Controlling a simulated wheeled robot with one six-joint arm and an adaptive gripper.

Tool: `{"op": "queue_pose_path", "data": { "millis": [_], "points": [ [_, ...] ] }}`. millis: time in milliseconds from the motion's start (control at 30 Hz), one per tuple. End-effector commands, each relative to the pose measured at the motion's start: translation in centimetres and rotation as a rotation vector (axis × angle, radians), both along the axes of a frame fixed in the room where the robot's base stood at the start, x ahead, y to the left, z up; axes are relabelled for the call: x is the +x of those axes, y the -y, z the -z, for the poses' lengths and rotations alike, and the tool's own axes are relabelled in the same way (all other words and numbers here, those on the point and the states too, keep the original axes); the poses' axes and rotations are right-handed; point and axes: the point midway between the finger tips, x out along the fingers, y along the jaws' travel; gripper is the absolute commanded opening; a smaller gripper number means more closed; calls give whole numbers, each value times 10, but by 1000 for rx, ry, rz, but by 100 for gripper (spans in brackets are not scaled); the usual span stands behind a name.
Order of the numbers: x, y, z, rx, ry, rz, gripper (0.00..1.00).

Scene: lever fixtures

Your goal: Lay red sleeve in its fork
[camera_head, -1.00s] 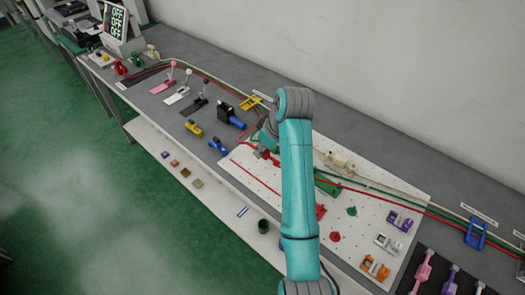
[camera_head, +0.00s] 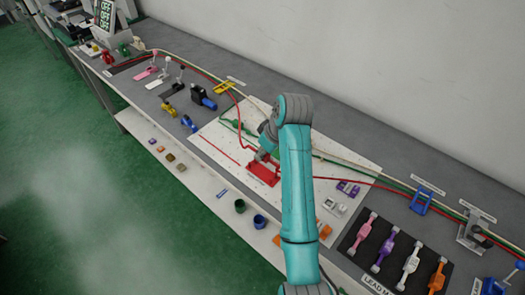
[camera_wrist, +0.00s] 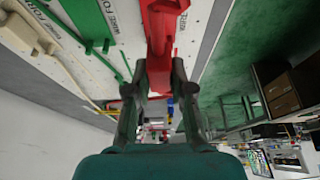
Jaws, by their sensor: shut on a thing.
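The red fork (camera_head: 263,173) sits on the white board (camera_head: 215,135), below and partly behind my gripper (camera_head: 261,155) in the head view. In the wrist view, my gripper (camera_wrist: 159,78) is shut on a red piece (camera_wrist: 158,74), which I take to be the red sleeve. A larger red body, likely the fork (camera_wrist: 165,18), shows right beyond the fingertips. The red wire (camera_head: 242,128) runs from the gripper area up the board. The fingers and arm hide the contact, so I cannot tell whether the sleeve is inside the fork or just above it.
A green wire piece (camera_head: 236,125) lies behind the gripper on the board.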

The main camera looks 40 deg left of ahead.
Motion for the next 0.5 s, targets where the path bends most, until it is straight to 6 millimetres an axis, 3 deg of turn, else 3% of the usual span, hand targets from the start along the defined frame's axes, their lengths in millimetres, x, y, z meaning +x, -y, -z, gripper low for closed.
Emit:
{"op": "queue_pose_path", "data": {
  "millis": [500],
  "points": [
    [0,0,22,-1,-1,0,0]
  ]
}}
